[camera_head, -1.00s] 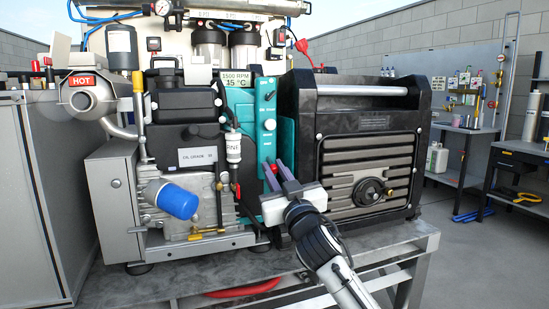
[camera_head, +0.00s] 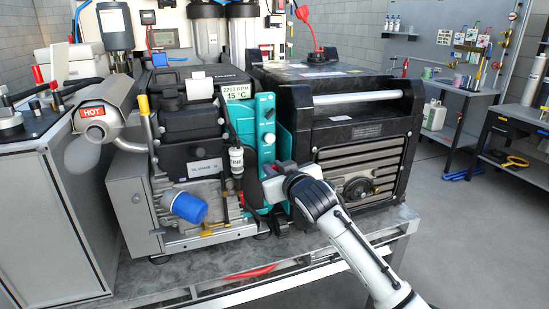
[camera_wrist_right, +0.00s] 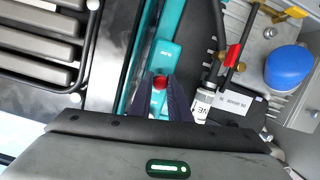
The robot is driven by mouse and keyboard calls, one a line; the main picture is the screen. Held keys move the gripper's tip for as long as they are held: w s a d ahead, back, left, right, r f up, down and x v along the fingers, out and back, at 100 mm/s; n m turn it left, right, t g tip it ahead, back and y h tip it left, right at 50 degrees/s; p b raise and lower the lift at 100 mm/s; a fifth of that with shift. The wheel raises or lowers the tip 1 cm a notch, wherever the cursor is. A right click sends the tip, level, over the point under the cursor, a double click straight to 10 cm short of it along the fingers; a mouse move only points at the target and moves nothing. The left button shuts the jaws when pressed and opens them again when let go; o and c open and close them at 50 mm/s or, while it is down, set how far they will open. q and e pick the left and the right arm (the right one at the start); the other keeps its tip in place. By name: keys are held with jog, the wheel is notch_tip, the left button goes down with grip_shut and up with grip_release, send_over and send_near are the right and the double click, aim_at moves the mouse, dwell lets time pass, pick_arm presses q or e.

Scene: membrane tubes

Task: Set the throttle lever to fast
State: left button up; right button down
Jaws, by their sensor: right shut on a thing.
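The throttle lever shows in the right wrist view as a red knob (camera_wrist_right: 160,82) on the teal control panel (camera_wrist_right: 164,55). My right gripper (camera_wrist_right: 161,92) is shut on it, with one purple finger on each side. In the head view the right gripper (camera_head: 266,172) is at the lower part of the teal panel (camera_head: 266,110), and the white gripper body hides the lever. The display (camera_head: 238,92) on top reads 2200 RPM and 15 °C. My left gripper is not in view.
An exhaust marked HOT (camera_head: 92,111) and a blue filter (camera_head: 190,208) are left of the panel. A black ribbed generator housing (camera_head: 350,130) stands close on its right. The machine sits on a metal bench (camera_head: 180,275).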

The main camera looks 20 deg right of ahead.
jog(key=shift+w+r+g, duration=0.2)
jog(key=shift+r+g, duration=0.3)
jog(key=shift+g, duration=0.5)
jog(key=shift+w+r+g, duration=0.2)
jog(key=shift+r+g, duration=0.25)
jog(key=shift+g, duration=0.55)
jog(key=c, duration=1.9)
grip_release()
jog(key=shift+r, duration=0.1)
jog(key=b+v, duration=0.1)
jog(key=v, duration=0.9)
jog(key=shift+s+r, duration=0.1)
